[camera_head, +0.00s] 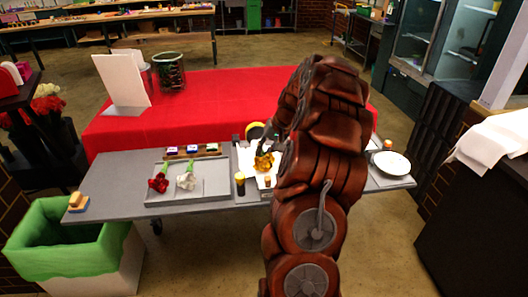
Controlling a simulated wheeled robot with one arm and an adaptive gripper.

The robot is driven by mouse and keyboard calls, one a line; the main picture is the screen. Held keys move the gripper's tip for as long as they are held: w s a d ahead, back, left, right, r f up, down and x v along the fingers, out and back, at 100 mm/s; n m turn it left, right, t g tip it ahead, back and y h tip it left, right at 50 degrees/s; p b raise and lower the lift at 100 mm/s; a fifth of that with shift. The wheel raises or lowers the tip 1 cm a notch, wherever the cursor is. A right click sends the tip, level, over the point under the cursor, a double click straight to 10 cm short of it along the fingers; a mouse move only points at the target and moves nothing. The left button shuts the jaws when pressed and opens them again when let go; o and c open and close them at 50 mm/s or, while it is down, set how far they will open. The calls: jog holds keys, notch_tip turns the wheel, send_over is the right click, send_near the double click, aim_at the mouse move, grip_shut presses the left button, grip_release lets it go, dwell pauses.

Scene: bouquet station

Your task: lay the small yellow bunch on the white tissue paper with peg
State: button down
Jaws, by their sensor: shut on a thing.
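The small yellow bunch (263,162) is over the white tissue paper (246,158) near the middle of the grey table. My gripper (266,149) is just above the bunch, shut on it, and partly hidden by my arm. I cannot tell whether the bunch touches the paper. My arm hides the right part of the paper, and I cannot make out the peg.
A grey tray (215,191) left of the paper holds a red bunch (158,182) and a white bunch (186,180). A small yellow-topped jar (240,183) stands close to the paper's left. A white plate (391,163) is at the right end.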

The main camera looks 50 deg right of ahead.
jog(key=shift+f+b, duration=0.2)
jog(key=shift+b, duration=0.1)
dwell(0.6)
jog(key=c, duration=0.6)
grip_release()
jog(key=shift+o, duration=0.2)
jog(key=shift+r+p, duration=0.55)
jog(key=shift+r, duration=3)
jog(key=shift+a, duration=0.1)
